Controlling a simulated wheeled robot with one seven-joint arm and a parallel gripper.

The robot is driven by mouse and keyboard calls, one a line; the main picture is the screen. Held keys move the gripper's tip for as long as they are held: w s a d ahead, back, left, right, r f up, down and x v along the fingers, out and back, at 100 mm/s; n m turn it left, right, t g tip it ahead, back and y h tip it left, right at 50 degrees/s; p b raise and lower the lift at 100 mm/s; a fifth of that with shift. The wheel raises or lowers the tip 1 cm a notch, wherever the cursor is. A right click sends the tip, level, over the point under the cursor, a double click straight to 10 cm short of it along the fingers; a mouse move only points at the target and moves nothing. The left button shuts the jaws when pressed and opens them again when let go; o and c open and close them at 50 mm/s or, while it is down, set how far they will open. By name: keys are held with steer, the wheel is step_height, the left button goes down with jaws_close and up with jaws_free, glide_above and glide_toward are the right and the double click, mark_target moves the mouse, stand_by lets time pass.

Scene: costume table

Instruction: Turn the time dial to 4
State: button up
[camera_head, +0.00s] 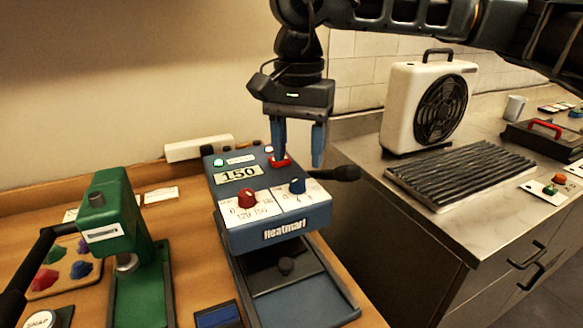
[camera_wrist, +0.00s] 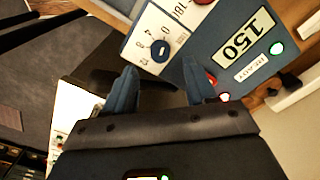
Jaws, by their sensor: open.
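The blue heat press (camera_head: 275,222) stands on the wooden table. Its blue dial (camera_head: 297,186) sits on a white numbered plate at the right of the sloped front panel. The dial also shows in the wrist view (camera_wrist: 160,50), with a pale pointer mark; I cannot tell for sure which number it points to. My gripper (camera_head: 299,160) is open and empty, pointing down above the back of the panel, behind the dial. In the wrist view my gripper (camera_wrist: 160,70) has its fingers apart, with the dial ahead of them, not held.
A red dial (camera_head: 247,198) sits left of the blue one, below the 150 display (camera_head: 238,174). A red button (camera_head: 279,162) is close to my left finger. A black handle (camera_head: 343,173) sticks out at the right. A green press (camera_head: 118,230) stands left.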

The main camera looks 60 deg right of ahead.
mark_target(297, 179)
steer(key=shift+f, duration=2.4)
jaws_close()
